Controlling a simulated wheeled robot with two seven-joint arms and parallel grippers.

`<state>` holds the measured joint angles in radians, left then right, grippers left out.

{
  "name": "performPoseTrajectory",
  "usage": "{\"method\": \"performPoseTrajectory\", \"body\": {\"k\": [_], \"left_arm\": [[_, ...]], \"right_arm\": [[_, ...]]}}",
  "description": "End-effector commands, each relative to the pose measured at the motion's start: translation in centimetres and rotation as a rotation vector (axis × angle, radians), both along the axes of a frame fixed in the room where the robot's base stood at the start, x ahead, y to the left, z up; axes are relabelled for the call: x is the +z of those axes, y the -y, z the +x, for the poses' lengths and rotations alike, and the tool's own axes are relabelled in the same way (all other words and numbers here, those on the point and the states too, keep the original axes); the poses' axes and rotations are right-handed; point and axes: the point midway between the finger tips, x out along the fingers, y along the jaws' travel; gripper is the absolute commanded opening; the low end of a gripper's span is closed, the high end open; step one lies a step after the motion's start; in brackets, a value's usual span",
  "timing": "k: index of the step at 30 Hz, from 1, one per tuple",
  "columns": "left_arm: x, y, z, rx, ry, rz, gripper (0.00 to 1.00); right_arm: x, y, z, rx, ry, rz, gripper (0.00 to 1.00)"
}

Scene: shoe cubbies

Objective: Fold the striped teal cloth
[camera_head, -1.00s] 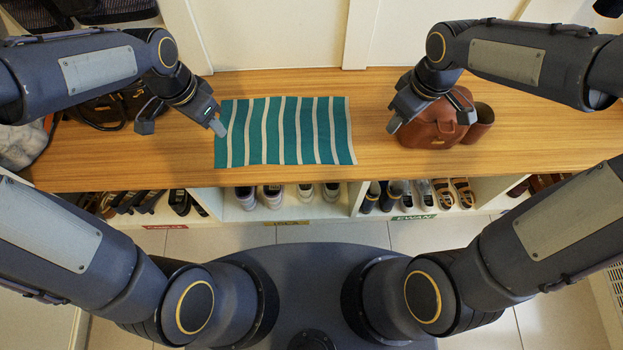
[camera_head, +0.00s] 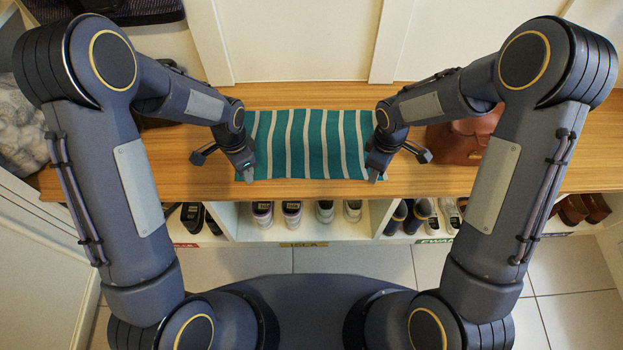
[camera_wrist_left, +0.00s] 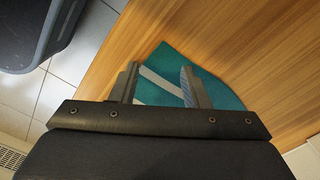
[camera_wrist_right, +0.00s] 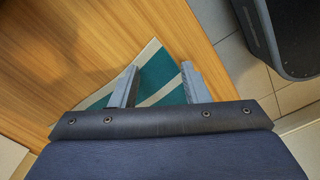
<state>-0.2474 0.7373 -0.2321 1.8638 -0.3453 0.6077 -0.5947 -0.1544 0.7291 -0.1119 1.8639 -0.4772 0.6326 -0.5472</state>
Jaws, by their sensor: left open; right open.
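The striped teal cloth (camera_head: 312,145) lies flat and spread out on the wooden bench top, with pale stripes running front to back. My left gripper (camera_head: 225,166) is at its front left corner, and my right gripper (camera_head: 398,168) is at its front right corner. In the left wrist view the open left fingers (camera_wrist_left: 160,85) stand on either side of a cloth corner (camera_wrist_left: 215,88). In the right wrist view the open right fingers (camera_wrist_right: 160,85) straddle the other corner (camera_wrist_right: 158,70). I cannot tell whether the fingertips touch the cloth.
The wooden bench top (camera_head: 310,95) has bare strips behind and beside the cloth. A brown leather bag (camera_head: 465,140) stands to the right, partly behind my right arm. A grey fluffy item (camera_head: 20,130) is at the far left. Shoes (camera_head: 291,212) sit in cubbies below the front edge.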

Motion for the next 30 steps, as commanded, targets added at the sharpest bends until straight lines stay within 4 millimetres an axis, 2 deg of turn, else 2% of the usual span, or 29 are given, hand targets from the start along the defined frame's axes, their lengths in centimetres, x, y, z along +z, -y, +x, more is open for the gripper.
{"method": "performPoseTrajectory", "body": {"k": [19, 30], "left_arm": [[-0.71, 0.01, -0.02, 0.001, 0.001, -0.001, 0.42], [-0.72, 0.01, -0.04, 0.0, -0.001, -0.001, 0.18]], "right_arm": [[-0.6, -0.01, -0.02, -0.001, 0.001, 0.001, 0.42], [-0.63, 0.0, -0.06, -0.001, -0.001, 0.001, 0.17]]}}
